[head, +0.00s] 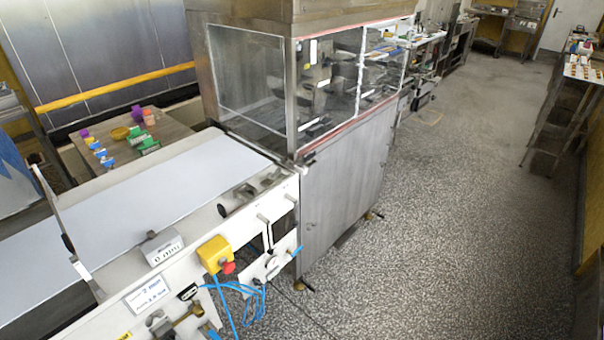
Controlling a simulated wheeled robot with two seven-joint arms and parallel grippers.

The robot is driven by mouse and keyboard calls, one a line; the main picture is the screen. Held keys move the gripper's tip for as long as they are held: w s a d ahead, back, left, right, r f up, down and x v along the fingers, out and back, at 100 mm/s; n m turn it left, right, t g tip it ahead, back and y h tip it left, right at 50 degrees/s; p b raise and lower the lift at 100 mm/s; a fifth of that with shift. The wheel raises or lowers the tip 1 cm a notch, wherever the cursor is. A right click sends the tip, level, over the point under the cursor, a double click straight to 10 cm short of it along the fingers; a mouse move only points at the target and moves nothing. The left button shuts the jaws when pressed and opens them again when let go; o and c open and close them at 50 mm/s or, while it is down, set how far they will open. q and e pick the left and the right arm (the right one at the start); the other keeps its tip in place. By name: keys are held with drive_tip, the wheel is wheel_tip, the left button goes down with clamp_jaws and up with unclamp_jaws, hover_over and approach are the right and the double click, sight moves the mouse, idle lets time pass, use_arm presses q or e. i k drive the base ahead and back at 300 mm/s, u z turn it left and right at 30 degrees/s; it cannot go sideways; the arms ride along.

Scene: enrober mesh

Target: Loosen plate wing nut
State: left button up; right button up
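Neither of my grippers shows in the head view. A white conveyor machine (95,305) runs from the lower left to a glazed steel cabinet (340,195). A small white plate (262,266) with dark knob-like parts hangs on the conveyor's near side, beside the cabinet. Blue tubes (228,310) run around it. A brass-coloured fitting (188,314) with grey parts beside it sits low on the conveyor side, at the bottom edge. I cannot tell which of these small parts is the plate wing nut.
A yellow box with a red emergency button (227,267) sticks out from the conveyor side. A table (172,130) with coloured items stands behind. The speckled floor (460,220) at right is clear.

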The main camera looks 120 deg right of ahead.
sight(274, 176)
drive_tip(key=z, duration=5.45)
drive_tip(key=i, duration=2.95)
drive_tip(key=u, duration=3.65)
